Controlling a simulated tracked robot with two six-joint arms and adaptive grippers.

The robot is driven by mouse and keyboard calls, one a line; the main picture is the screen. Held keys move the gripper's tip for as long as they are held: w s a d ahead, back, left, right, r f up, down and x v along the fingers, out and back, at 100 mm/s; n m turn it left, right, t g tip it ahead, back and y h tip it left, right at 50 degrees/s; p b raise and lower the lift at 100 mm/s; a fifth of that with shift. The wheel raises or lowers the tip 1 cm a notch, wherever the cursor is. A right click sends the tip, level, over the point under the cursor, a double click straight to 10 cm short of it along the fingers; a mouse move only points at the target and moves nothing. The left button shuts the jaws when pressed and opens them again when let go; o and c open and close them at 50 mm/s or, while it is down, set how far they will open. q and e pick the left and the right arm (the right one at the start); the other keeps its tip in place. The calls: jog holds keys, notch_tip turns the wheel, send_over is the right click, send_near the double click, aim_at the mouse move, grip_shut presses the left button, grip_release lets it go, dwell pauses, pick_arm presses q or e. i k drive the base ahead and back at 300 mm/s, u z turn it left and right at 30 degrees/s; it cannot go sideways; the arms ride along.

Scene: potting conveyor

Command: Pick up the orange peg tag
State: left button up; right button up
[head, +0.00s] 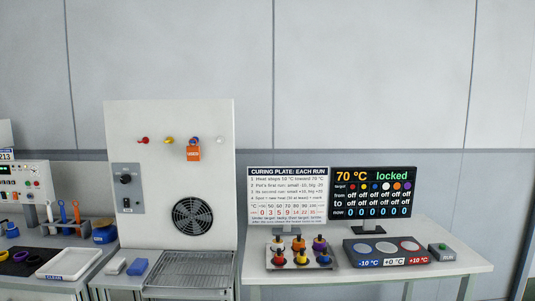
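The orange peg tag (193,154) hangs on a white upright panel (125,220), below the third of a row of coloured pegs. The knob at its top looks dark or blue and is too small to make out well. A red peg (143,140) and a yellow peg (168,140) are to its left, and a pale peg (220,140) is to its right. The tag's small lettering is hard to read. Neither of my grippers shows in the head view.
Below the tag are a round fan grille (193,218) and a wire rack (190,270). A blue block (137,267) lies left of the rack. The right table (460,263) holds small pots on a tray, a button plate (388,262) and two screens. The left bench holds tools and trays.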

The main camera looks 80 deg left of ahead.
aim_at(193, 153)
jog(key=u, duration=0.1)
jog(key=i, duration=0.25)
jog(key=u, duration=2.65)
jog(key=i, duration=0.2)
jog(key=u, duration=1.25)
jog(key=k, duration=0.35)
jog(key=u, duration=0.65)
jog(key=i, duration=1.4)
jog(key=z, duration=0.5)
